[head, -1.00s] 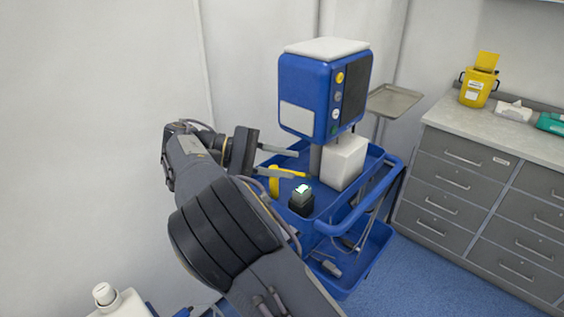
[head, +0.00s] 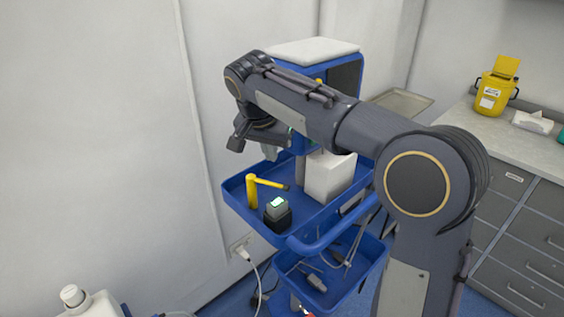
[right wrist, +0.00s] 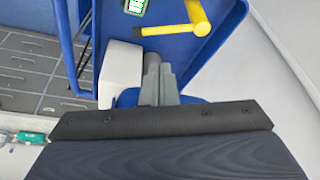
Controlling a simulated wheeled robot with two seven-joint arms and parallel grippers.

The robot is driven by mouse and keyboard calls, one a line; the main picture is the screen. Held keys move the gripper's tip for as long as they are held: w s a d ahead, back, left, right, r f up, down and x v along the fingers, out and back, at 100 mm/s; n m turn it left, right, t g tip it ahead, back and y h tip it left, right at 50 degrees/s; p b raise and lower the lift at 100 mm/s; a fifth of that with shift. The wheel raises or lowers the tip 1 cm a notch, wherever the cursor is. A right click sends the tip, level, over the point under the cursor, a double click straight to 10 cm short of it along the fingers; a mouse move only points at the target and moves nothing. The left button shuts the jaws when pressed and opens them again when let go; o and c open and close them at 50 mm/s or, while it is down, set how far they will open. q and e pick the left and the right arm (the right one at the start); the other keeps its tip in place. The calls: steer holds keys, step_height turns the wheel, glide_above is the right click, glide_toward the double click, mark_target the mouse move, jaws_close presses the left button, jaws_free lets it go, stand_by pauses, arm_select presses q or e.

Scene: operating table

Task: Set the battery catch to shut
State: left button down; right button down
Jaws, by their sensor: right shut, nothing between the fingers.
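The yellow lever (head: 252,190), the only catch-like part in sight, stands on the blue cart tray; its arm points right and ends in a dark tip. Just in front of it is a dark block with a lit green-white display (head: 277,204), perhaps the battery in its holder. My right gripper (head: 270,153) hangs above the tray's back edge, behind and above the lever, apart from it. In the right wrist view its fingers (right wrist: 159,86) are together and empty; the yellow lever (right wrist: 175,27) and display (right wrist: 136,6) lie beyond them. My left gripper is out of view.
A white box (head: 328,176) stands on the tray right of the lever. The blue monitor (head: 345,72) behind is partly hidden by my right arm. A lower blue tray (head: 287,262) holds tools. A blue rail (head: 335,232) runs along the cart's front.

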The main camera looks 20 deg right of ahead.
steer(key=x, duration=0.9)
steer(key=shift+f, duration=0.15)
